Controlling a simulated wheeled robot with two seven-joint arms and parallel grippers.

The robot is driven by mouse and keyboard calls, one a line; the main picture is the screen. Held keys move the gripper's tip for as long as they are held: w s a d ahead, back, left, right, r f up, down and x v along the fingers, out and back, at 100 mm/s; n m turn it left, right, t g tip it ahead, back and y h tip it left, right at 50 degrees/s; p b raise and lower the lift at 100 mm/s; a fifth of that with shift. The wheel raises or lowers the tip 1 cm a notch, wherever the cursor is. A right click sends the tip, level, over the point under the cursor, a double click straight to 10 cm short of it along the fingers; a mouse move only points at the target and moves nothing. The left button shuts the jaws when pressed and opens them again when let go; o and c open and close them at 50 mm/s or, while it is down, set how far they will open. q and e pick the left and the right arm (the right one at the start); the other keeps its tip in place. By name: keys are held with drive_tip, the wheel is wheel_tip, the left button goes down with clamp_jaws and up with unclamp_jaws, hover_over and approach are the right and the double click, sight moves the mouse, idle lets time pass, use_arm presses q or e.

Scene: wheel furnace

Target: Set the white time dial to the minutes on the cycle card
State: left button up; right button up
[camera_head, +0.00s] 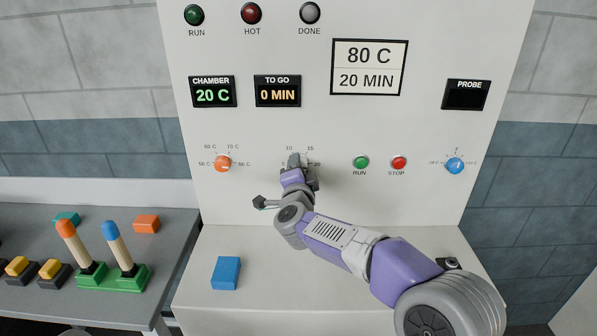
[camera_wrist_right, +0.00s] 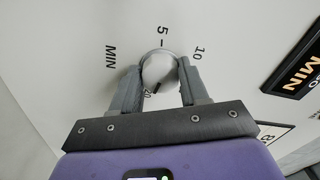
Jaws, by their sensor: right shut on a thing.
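The cycle card (camera_head: 369,67) on the panel reads 80 C and 20 MIN. The white time dial (camera_wrist_right: 160,70) sits between the two fingers of my right gripper (camera_wrist_right: 161,64) in the right wrist view, and the fingers are closed on its sides. Marks 5, 10 and 20 show around it there. In the head view my right gripper (camera_head: 294,161) hides most of the dial, with 10 and 15 visible above. My left gripper is not in view.
An orange dial (camera_head: 222,163) is left of my gripper. Green RUN (camera_head: 361,162) and red STOP (camera_head: 398,163) buttons and a blue dial (camera_head: 454,165) are to the right. The TO GO display (camera_head: 278,91) reads 0 MIN. A blue block (camera_head: 226,272) lies on the ledge below.

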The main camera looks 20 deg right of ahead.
idle(0.3)
drive_tip(key=o, duration=1)
drive_tip(key=shift+o, duration=0.2)
drive_tip(key=v, duration=0.7)
drive_tip(key=shift+s+p, duration=0.3)
drive_tip(key=shift+p, duration=0.1)
drive_tip(key=shift+a, duration=0.1)
